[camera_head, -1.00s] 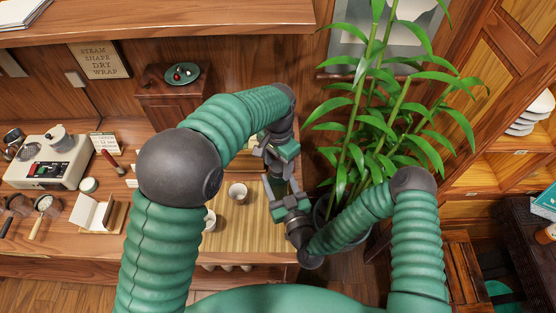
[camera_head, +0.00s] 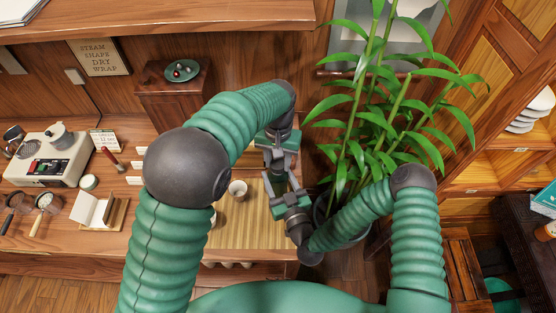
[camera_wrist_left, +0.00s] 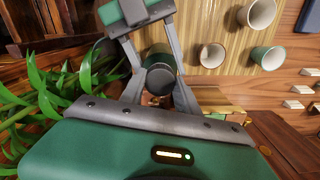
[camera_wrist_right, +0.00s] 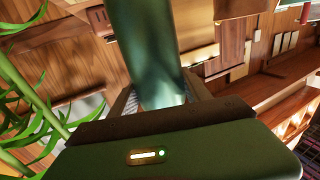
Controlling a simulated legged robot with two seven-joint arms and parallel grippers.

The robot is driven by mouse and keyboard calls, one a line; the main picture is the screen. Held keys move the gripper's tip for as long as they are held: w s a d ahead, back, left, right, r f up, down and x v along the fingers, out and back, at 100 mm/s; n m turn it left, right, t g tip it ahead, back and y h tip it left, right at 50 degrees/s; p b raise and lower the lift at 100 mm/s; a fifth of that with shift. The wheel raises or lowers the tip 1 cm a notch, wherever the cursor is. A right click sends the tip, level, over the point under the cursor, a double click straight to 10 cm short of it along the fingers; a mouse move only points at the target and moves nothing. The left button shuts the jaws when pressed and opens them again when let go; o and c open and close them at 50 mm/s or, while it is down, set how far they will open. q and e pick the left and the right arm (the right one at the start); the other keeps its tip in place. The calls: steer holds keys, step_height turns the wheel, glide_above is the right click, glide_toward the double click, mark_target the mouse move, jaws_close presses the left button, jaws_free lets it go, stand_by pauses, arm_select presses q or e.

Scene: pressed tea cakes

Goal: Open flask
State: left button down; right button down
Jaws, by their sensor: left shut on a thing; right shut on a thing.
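The flask is a green cylinder that stands out large in the right wrist view (camera_wrist_right: 150,50), between the fingers of my right gripper (camera_head: 279,193), which is shut on its body. In the left wrist view the flask (camera_wrist_left: 157,54) shows nearly end on, with a round dark grey lid (camera_wrist_left: 161,78) at the near end. My left gripper (camera_head: 277,168) is above the right one in the head view and is shut on the lid. The head view hides most of the flask behind the grippers. I cannot tell whether the lid is loose.
A pale cup (camera_head: 238,189) stands on the slatted mat (camera_head: 245,235), left of the grippers. A tall potted plant (camera_head: 385,125) is close on the right. A scale-like appliance (camera_head: 48,160) and a card holder (camera_head: 98,213) are on the counter at left.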

mark_target(278, 163)
arm_select(q)
steer(key=shift+r, duration=0.15)
stand_by(0.5)
steer(key=shift+r, duration=1)
steer(key=shift+r, duration=2)
arm_select(e)
steer(key=shift+c, duration=2.1)
jaws_free()
